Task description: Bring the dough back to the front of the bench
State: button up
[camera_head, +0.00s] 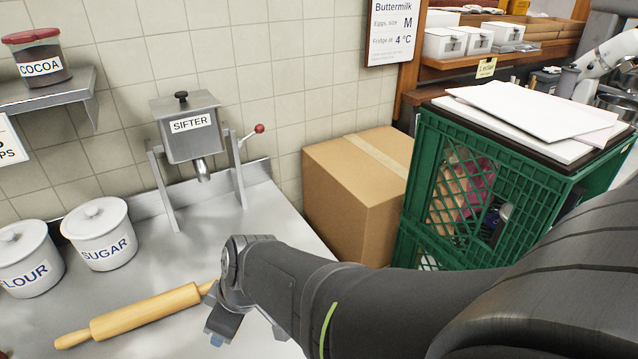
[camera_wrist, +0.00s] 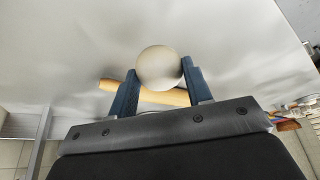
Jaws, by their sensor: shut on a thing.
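The dough is a pale, round ball (camera_wrist: 159,64). In the wrist view it sits between the two dark blue fingers of my gripper (camera_wrist: 158,72), which is shut on it. In the camera_head view my gripper (camera_head: 217,340) is low over the steel bench (camera_head: 255,222), near the right end of the rolling pin (camera_head: 145,314). The dough is hidden in that view. The wrist view shows the rolling pin (camera_wrist: 152,95) behind the dough. I cannot tell whether the dough touches the bench.
A sifter (camera_head: 188,130) stands at the back of the bench. White flour (camera_head: 28,255) and sugar (camera_head: 100,235) canisters stand at the left. A cardboard box (camera_head: 345,190) and a green crate (camera_head: 480,190) are to the right. The bench between sifter and rolling pin is clear.

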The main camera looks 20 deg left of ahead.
aim_at(236, 349)
jog(key=shift+f, duration=3.1)
jog(key=shift+f, duration=0.15)
jog(key=o, duration=0.8)
jog(key=shift+c, duration=0.2)
jog(key=shift+d+r, duration=0.15)
jog(key=shift+r, duration=0.45)
jog(key=v, duration=1.1)
